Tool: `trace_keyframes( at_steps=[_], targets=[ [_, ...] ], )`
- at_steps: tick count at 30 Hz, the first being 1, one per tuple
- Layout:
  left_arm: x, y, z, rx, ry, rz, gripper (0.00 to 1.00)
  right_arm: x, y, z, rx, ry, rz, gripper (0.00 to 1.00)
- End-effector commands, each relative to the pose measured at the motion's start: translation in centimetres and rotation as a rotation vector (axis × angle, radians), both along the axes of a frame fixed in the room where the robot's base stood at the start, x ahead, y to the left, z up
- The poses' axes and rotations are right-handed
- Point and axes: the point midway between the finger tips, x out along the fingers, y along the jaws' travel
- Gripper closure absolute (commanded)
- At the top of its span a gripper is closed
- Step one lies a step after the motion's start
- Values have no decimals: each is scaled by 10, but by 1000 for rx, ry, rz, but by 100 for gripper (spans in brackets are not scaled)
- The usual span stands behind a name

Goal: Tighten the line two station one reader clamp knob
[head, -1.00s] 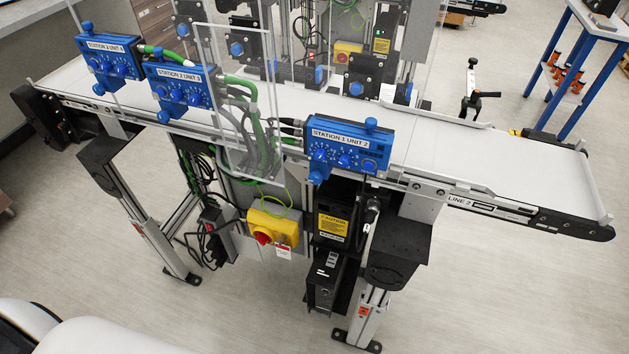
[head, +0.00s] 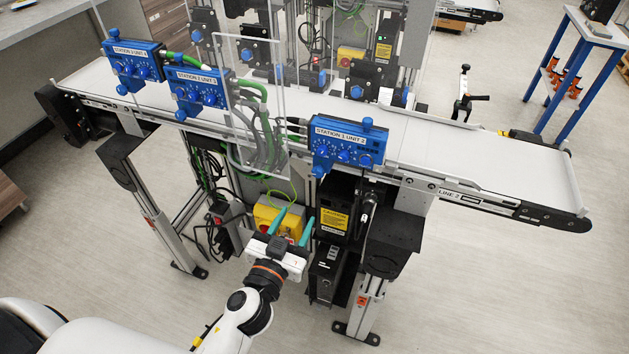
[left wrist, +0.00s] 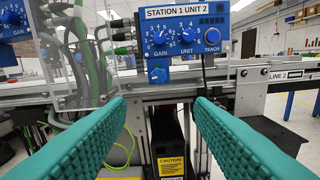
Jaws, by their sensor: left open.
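The blue reader box labelled STATION 1 UNIT 2 (head: 346,145) is mounted on the near side of the LINE 2 conveyor. It fills the upper middle of the left wrist view (left wrist: 187,32), with its GAIN, UNIT and TEACH dials facing me. A blue knob (left wrist: 159,75) hangs under its left end, also seen in the head view (head: 318,171). My left gripper (head: 297,214) is open and empty, below and left of the box. In the left wrist view its teal fingers (left wrist: 161,101) lie apart, below the lower knob. My right gripper is out of view.
Two similar blue boxes (head: 133,66) (head: 196,88) sit further left on the rail. A clear panel (head: 252,105) and green cables are left of the reader. A yellow switch box (head: 272,216) and a black unit (head: 326,275) are below.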

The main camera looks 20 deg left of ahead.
Motion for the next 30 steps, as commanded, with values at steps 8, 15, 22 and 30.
trace_keyframes(
  at_steps=[8, 15, 22, 30],
  targets=[
    [27, 0, 14, 0, -22, 2, 52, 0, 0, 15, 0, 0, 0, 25],
    [76, -2, 14, -1, -20, 2, 52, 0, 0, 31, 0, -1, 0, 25],
    [110, -3, 10, -2, -19, 1, 52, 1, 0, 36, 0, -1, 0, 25],
    [120, -4, 9, -3, -18, 1, 52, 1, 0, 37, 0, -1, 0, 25]
  ],
)
